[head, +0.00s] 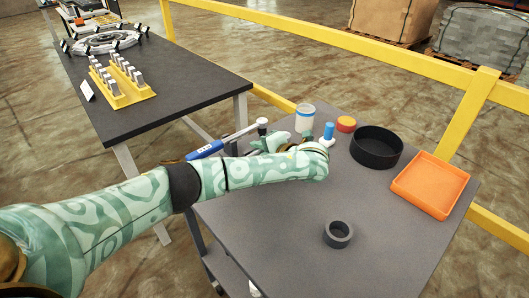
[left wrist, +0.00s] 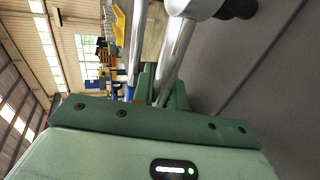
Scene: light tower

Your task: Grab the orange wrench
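I see no orange wrench in either view. A wrench-like tool (head: 237,134) with a blue handle, silver shaft and black head lies beside my left arm in the head view. My left gripper (head: 265,143) is bent back toward this tool, close to its shaft. The forearm and wrist partly hide the fingers. In the left wrist view, a silver shaft (left wrist: 176,58) with a dark end crosses close by the green fingers (left wrist: 158,86). Whether the fingers close on it cannot be told. My right gripper is not in view.
The grey table (head: 290,220) holds a black round bin (head: 376,148), an orange tray (head: 430,184), a dark ring (head: 338,234), a white-blue can (head: 304,118) and a blue-topped item (head: 328,133). A yellow rail (head: 400,62) runs behind. The table's front is mostly clear.

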